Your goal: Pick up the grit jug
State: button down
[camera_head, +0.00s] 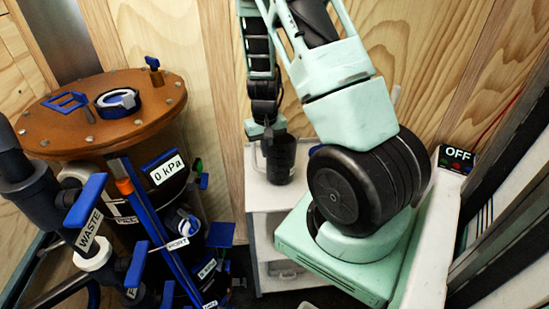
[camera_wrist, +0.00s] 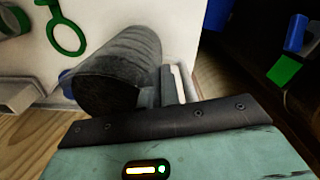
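The grit jug (camera_head: 281,160) appears to be the dark, ribbed jug with a thin loop handle on its left, upright at the white cabinet top. No label on it is readable. My gripper (camera_head: 266,130) is directly above it, with pale green parts at the jug's top. In the wrist view a dark ribbed cylinder (camera_wrist: 112,75), likely the jug, lies close beside my grey fingers (camera_wrist: 168,86). The fingers' grip on the jug or its handle is hidden, so I cannot tell whether they are shut on it.
The white cabinet (camera_head: 268,225) stands against the wooden wall. An OFF panel (camera_head: 457,157) is at right. A green ring (camera_wrist: 68,38) shows in the wrist view.

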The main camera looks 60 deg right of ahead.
jog(key=shift+r, duration=4.95)
